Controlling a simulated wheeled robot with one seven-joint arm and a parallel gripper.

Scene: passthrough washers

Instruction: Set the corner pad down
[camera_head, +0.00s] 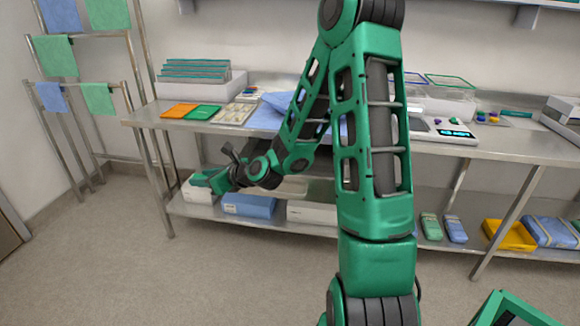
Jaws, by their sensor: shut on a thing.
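My green arm reaches forward and left from the right of centre in the head view. My gripper (208,179) is at its end, low in front of the table's left part, below the tabletop and near the boxes on the lower shelf. It is shut on the corner pad, which is too small and too covered to make out separately from the green gripper. Whether the pad touches anything beneath it cannot be told.
A white box (198,192) and a blue box (249,206) stand on the lower shelf. A towel rack (145,60) stands left. The floor in front is clear.

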